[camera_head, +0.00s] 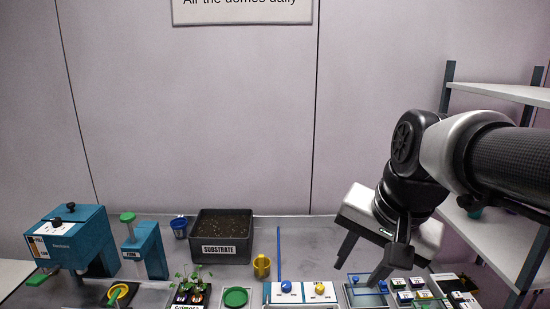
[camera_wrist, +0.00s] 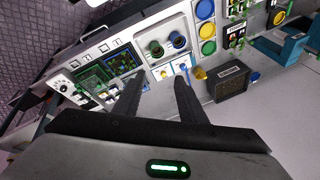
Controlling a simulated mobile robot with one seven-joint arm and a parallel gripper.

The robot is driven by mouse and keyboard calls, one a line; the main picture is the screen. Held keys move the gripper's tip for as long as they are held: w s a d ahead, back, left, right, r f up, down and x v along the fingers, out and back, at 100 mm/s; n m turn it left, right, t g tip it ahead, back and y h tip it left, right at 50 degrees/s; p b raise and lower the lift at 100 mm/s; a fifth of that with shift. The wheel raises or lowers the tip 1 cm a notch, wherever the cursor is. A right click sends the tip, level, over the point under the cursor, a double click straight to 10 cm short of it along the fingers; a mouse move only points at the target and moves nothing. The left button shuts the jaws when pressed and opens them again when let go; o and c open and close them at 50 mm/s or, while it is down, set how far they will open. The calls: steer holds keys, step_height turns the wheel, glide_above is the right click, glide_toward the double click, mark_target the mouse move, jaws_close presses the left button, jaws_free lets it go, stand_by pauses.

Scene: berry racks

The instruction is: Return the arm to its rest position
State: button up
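My gripper (camera_head: 362,262) hangs over the right part of the worktop in the head view, above a small tray with a blue mark. Its two dark fingers stand apart with nothing between them. In the wrist view my gripper (camera_wrist: 158,95) also shows its fingers spread and empty, with the worktop beyond them. My arm comes in from the right edge of the head view. The tray below is partly hidden by the fingers.
A black substrate bin (camera_head: 221,238), a yellow cup (camera_head: 262,266) and a blue cup (camera_head: 179,227) stand at the back. Teal machines (camera_head: 75,240) stand at the left. White shelves (camera_head: 500,93) rise close to my arm at the right. The air above the worktop's middle is clear.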

steer(key=s+f+n+t+h, duration=0.1)
steer(key=s+f+n, duration=0.1)
steer(key=s+n, duration=0.4)
steer(key=shift+s+f, duration=0.2)
steer(key=shift+s, duration=0.3)
stand_by(0.5)
